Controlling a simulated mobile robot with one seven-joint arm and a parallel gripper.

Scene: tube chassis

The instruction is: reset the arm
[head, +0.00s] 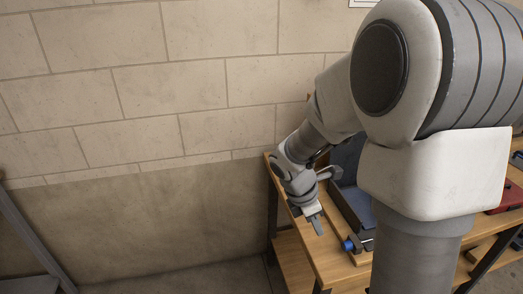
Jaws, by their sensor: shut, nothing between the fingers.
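My arm reaches from the right side of the head view out toward the left end of a wooden workbench (328,268). My gripper (317,227) points down over the bench's left part. Its fingers look close together, with nothing seen between them. The fingertips are small in the picture, and I cannot tell whether they touch the bench top.
A dark grey tray-like object (357,207) and a blue-ended part (349,244) lie right of my gripper. A red item (512,196) sits at the far right, partly cut off. A block wall (150,110) stands behind.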

